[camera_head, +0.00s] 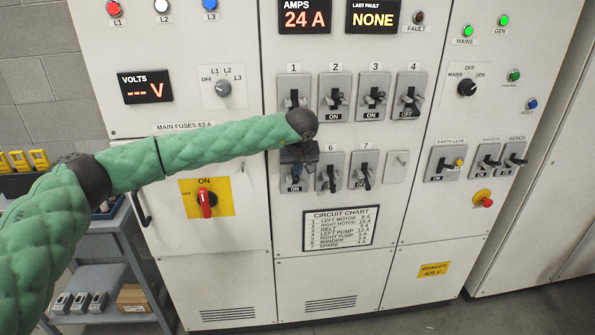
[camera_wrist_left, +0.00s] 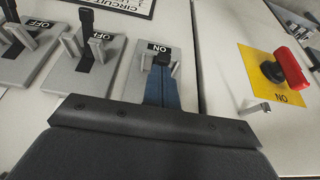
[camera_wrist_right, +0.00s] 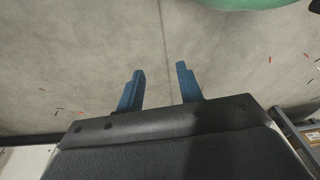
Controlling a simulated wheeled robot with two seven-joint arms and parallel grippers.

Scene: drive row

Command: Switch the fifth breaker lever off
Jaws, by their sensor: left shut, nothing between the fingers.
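The fifth breaker (camera_head: 284,187) is at the left end of the lower breaker row, and its plate reads ON. My left gripper (camera_head: 297,172) is in front of it and hides its number and most of its lever. In the left wrist view, my left gripper's blue fingers (camera_wrist_left: 162,84) are shut together with nothing between them. Their tips are close to the black lever (camera_wrist_left: 164,59) above the ON label; I cannot tell whether they touch. My right gripper (camera_wrist_right: 159,72) is open and empty over bare grey floor.
Breaker 6 (camera_head: 319,180) and breaker 7 (camera_head: 353,179) stand just right of the fifth; both read OFF in the left wrist view. The upper row holds breakers 1 to 4. A red rotary switch (camera_head: 207,200) on a yellow plate is to the left. The circuit chart (camera_head: 341,229) is below.

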